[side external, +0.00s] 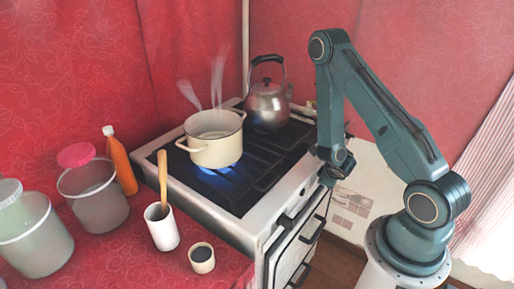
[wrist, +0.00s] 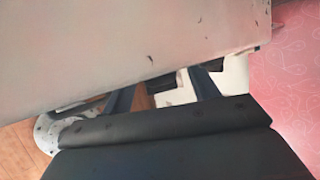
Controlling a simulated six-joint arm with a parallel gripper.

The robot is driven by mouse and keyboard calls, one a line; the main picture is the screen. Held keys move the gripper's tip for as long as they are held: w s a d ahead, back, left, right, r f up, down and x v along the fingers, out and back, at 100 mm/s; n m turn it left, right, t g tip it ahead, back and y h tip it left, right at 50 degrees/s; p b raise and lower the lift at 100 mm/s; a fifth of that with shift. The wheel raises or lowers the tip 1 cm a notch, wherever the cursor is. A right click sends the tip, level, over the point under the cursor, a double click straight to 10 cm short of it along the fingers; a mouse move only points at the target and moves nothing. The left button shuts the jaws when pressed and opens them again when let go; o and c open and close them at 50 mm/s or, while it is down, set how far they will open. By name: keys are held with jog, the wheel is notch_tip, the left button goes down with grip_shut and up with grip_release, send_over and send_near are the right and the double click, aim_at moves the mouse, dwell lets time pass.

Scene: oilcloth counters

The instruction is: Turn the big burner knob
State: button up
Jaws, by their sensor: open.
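The stove (side external: 177,180) stands against the red counter in the side view, with its front panel toward my arm. I cannot make out the big burner knob clearly in either view. My gripper (side external: 325,178) is low at the stove's front edge, to the right of the burners, and looks small and partly hidden there. In the wrist view my gripper (wrist: 163,86) shows two dark fingers spread apart with nothing held between them. A pale scuffed panel (wrist: 120,45) fills the upper left of that view, close to the fingers.
A cream pot (side external: 215,152) steams over a blue flame. A metal kettle (side external: 267,105) stands on the back of the stove. A white cup with a wooden spoon (side external: 162,228), a small dark-filled cup (side external: 202,259), an orange bottle (side external: 120,165) and tubs stand on the counter.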

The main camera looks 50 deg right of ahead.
jog(key=shift+d+r+m+y, duration=0.1)
jog(key=shift+m+y, duration=0.05)
jog(key=shift+y, duration=0.45)
jog(key=shift+d+r+m+y, duration=0.1)
jog(key=shift+m+y, duration=0.05)
jog(key=shift+y, duration=0.45)
jog(key=shift+s+d+y, duration=0.1)
jog(key=shift+d+y, duration=0.05)
jog(key=shift+y, duration=0.45)
jog(key=shift+d+m+y, duration=0.15)
jog(key=shift+m+y, duration=0.1)
jog(key=shift+y, duration=0.65)
jog(key=shift+d+m+y, duration=0.1)
jog(key=shift+m+y, duration=0.15)
jog(key=shift+y, duration=0.65)
jog(key=w+v, duration=0.1)
jog(key=v, duration=1.3)
jog(key=w+a+n+g, duration=0.2)
jog(key=a+n, duration=0.3)
jog(key=n, duration=0.4)
jog(key=w+a+f+n+g, duration=0.1)
jog(key=a+n+g, duration=0.2)
jog(key=a+n, duration=0.3)
jog(key=n, duration=0.3)
jog(key=shift+w+a+f, duration=0.15)
jog(key=shift+w+f, duration=0.2)
